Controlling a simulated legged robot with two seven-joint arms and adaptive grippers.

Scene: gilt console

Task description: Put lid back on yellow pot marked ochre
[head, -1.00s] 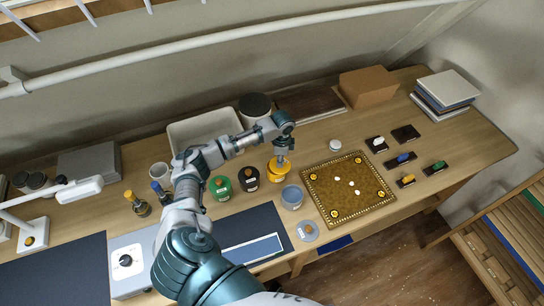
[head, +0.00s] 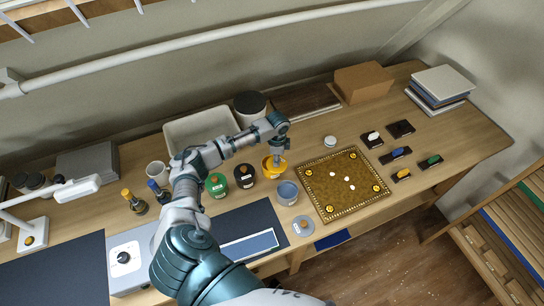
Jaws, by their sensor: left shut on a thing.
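The yellow pot (head: 273,170) stands on the wooden desk, at the right end of a row of small pots. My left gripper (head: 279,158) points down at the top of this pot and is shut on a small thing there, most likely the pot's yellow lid. The fingers and pot overlap in the view, so I cannot tell whether the lid rests on the rim or is just above it. My right gripper is not in view.
A green pot (head: 216,186) and a black pot (head: 245,177) stand left of the yellow one. An open blue-grey pot (head: 287,194) is just in front, its grey lid (head: 303,225) lying nearby. A gilt board (head: 318,181) lies to the right.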

